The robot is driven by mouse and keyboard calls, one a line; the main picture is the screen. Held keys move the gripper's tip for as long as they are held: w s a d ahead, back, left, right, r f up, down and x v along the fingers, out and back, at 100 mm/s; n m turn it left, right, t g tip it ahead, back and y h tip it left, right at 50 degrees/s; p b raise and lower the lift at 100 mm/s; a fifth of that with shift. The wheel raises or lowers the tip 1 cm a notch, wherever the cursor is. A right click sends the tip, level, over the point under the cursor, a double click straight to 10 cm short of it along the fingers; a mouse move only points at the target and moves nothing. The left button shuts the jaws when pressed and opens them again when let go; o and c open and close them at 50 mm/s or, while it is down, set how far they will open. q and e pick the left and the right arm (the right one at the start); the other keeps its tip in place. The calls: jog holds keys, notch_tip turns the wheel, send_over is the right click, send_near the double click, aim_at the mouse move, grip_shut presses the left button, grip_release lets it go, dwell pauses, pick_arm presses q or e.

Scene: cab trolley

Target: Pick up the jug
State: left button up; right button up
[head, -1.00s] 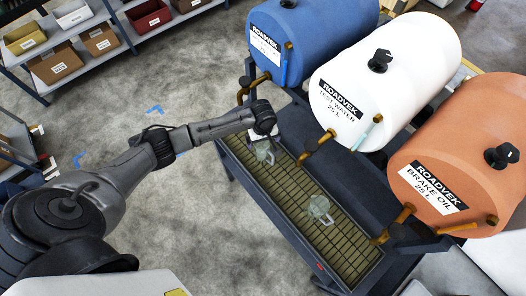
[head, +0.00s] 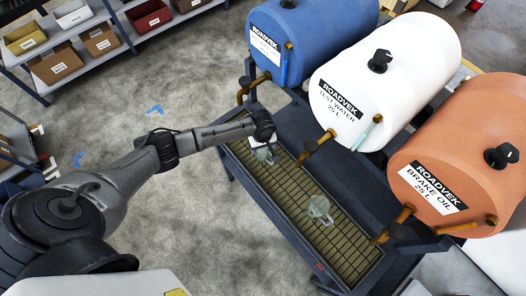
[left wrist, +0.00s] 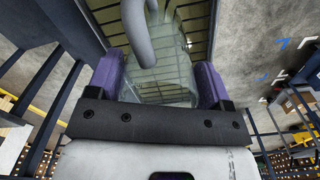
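Two clear, greenish glass jugs stand on the slatted drip tray (head: 287,185) of the trolley. The far jug (head: 264,156) is below the blue drum, and the near jug (head: 320,208) is nearer the tray's middle. My left gripper (head: 264,146) is at the far jug and partly hides it. In the left wrist view a jug (left wrist: 160,75) lies between the two purple fingers of my left gripper (left wrist: 158,82), which are wide apart on either side. A grey curved handle crosses in front of it. Firm contact cannot be made out. My right gripper is not in view.
Above the tray lie a blue drum (head: 305,40), a white test-water drum (head: 390,75) and an orange brake-oil drum (head: 455,160), with taps (head: 318,148) jutting over the tray. Shelves with boxes (head: 100,40) stand at the upper left. The floor between is clear.

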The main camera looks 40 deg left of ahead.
pick_arm(q)
jog(key=c, duration=0.8)
jog(key=shift+o, duration=0.2)
jog(key=shift+r, duration=0.1)
